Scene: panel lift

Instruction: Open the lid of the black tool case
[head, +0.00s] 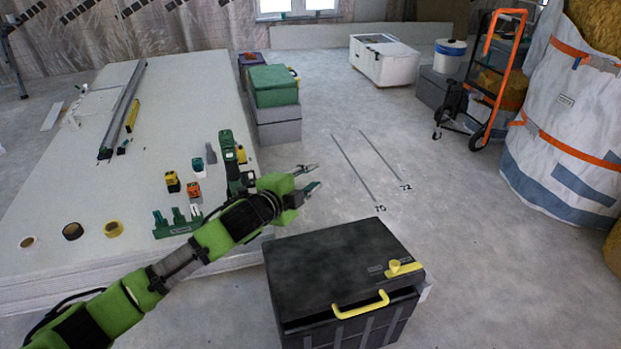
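The black tool case (338,262) stands on the floor at the bottom middle of the head view. Its lid is down over the box, with a dark gap showing under the lid's front edge. A yellow handle (361,305) is on the front and a yellow latch piece (403,268) sits at the lid's right front corner. My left gripper (314,178) is open and empty, above and behind the case's far edge, apart from it. My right gripper is not in view.
A large stack of white panels (60,200) on the left carries tools, tape rolls and a green holder (177,222). Green and grey boxes (274,100) stand beyond it. A hand truck (490,80) and large white bag (565,140) are at right. The middle floor is clear.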

